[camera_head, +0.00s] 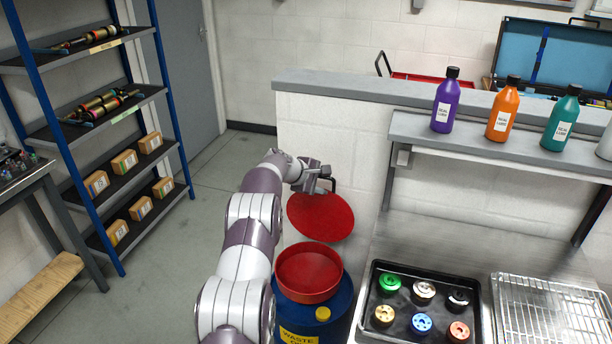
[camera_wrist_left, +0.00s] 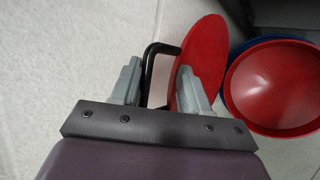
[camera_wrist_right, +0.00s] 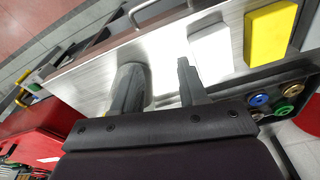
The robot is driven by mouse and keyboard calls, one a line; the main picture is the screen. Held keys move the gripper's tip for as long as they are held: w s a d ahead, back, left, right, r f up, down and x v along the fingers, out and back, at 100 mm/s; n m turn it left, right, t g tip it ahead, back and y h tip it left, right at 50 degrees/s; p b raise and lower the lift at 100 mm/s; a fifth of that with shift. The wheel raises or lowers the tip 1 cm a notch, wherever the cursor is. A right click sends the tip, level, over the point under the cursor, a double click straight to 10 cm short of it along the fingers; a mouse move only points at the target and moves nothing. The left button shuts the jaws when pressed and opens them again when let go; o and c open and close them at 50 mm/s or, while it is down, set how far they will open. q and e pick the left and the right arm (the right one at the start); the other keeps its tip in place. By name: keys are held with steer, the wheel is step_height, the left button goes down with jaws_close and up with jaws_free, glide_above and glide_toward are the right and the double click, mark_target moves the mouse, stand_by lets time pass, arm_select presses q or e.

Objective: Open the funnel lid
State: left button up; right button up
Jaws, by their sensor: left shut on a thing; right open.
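The red funnel lid (camera_head: 321,217) stands tilted up above and behind the red funnel (camera_head: 309,273), which sits on a blue waste drum (camera_head: 340,322). The funnel's mouth is uncovered. My left gripper (camera_head: 325,180) is at the lid's upper edge, shut on its black handle. In the left wrist view the handle (camera_wrist_left: 150,62) passes between the fingers, and the lid (camera_wrist_left: 203,60) and open funnel (camera_wrist_left: 275,88) show to the right. My right gripper (camera_wrist_right: 158,80) is open and empty in the right wrist view, over a metal surface; it is not in the head view.
A black tray (camera_head: 393,325) with several coloured caps and a wire rack (camera_head: 555,310) lie on the bench to the right. Several bottles (camera_head: 502,108) stand on the ledge. A white wall (camera_head: 335,150) is close behind the lid. Shelving (camera_head: 100,120) stands at left.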

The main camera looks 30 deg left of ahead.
step_height(320, 180, down, 3)
steer(key=shift+a+r+b, duration=0.1)
steer(key=shift+r+b, duration=0.05)
steer(key=shift+b, duration=1)
arm_select(q)
steer(key=v, duration=1.1)
steer(key=shift+a+r, duration=0.2)
steer(key=shift+a, duration=0.05)
